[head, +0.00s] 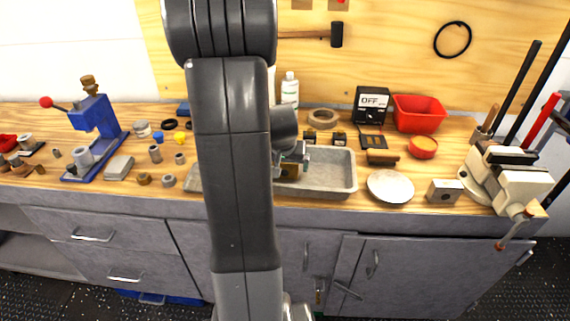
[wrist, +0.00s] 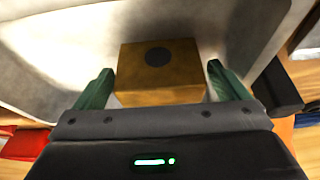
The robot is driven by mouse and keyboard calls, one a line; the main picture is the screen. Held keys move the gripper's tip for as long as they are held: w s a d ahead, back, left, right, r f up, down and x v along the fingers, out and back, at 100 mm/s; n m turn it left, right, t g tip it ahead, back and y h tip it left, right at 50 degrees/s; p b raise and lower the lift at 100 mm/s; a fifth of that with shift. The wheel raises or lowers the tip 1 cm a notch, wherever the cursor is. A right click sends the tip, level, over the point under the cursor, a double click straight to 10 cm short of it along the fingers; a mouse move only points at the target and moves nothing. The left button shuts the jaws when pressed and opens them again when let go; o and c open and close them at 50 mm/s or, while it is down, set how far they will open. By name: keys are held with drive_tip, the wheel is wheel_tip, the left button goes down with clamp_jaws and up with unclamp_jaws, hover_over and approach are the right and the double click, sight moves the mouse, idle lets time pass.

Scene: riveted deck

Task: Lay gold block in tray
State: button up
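The gold block (head: 289,171) is in the grey tray (head: 340,186), near the middle of the tray and partly hidden by my arm and gripper. In the wrist view the gold block (wrist: 160,75) shows a dark round spot on its face, with the pale tray (wrist: 235,25) around it. My gripper (head: 293,154) is low over the tray at the block. In the wrist view its green fingers (wrist: 161,72) stand on either side of the block, with a narrow gap showing at each side. The block's underside is hidden.
My arm hides the tray's left middle. A white plate (head: 390,187) and a block with a hole (head: 445,191) lie to the right, before a vise (head: 506,175). A red bin (head: 418,113) stands behind. A blue press (head: 97,125) and several small parts are left.

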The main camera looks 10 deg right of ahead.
drive_tip(key=shift+r, duration=0.15)
drive_tip(key=shift+r, duration=0.25)
drive_tip(key=v, duration=1.1)
drive_tip(key=shift+s+r+p, duration=0.2)
drive_tip(key=shift+s+p, duration=0.05)
drive_tip(key=shift+p, duration=0.2)
